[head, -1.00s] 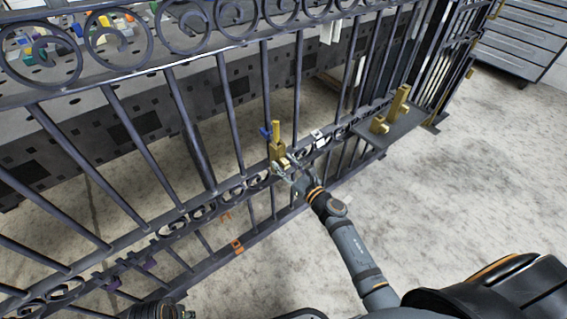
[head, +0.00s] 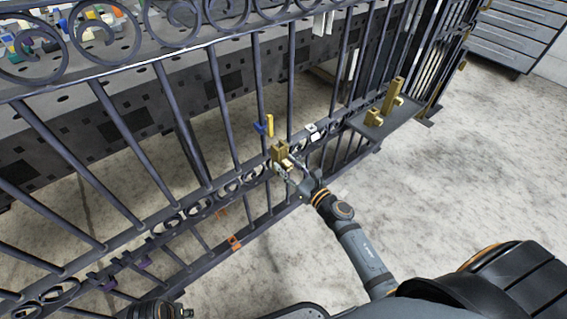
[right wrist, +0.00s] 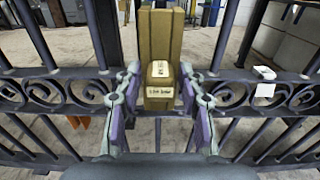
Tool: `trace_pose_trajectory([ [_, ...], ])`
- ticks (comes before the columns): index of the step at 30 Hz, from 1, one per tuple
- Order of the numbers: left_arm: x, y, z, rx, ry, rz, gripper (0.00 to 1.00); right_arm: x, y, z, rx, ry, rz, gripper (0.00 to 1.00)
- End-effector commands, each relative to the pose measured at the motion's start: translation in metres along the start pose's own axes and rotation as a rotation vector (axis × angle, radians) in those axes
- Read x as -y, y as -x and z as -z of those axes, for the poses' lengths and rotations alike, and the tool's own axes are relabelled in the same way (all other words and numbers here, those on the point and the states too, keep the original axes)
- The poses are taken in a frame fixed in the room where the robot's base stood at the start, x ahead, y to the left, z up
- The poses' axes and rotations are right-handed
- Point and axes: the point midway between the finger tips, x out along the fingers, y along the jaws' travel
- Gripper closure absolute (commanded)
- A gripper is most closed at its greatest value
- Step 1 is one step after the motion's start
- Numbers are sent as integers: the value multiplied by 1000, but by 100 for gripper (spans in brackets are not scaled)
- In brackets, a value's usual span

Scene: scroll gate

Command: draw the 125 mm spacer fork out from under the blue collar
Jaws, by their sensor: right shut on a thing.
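My right gripper (head: 287,165) is shut on the brass-coloured spacer fork (head: 279,152) in front of the gate's middle scroll rail. In the right wrist view, both fingers of the right gripper (right wrist: 161,100) press on the sides of the fork's labelled handle block (right wrist: 160,85); its tall body stands upright behind. The label is too small to read surely. The blue collar (head: 260,128) is on a gate bar, just above and left of the fork in the head view. My left gripper's fingers are not visible.
A dark shelf (head: 365,129) on the gate to the right holds brass pieces, one tall (head: 392,95). A white tag (head: 313,131) sits on the rail. An orange bracket (head: 235,242) is on the lower rail. A perforated workbench (head: 120,60) stands behind. Floor at right is clear.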

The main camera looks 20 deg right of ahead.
Motion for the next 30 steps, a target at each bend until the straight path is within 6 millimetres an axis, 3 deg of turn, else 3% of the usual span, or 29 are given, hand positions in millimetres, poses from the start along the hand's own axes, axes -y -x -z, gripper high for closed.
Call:
trace_pose_trajectory([
  [30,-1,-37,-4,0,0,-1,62,-1,64,-1,3,0,-3,100],
])
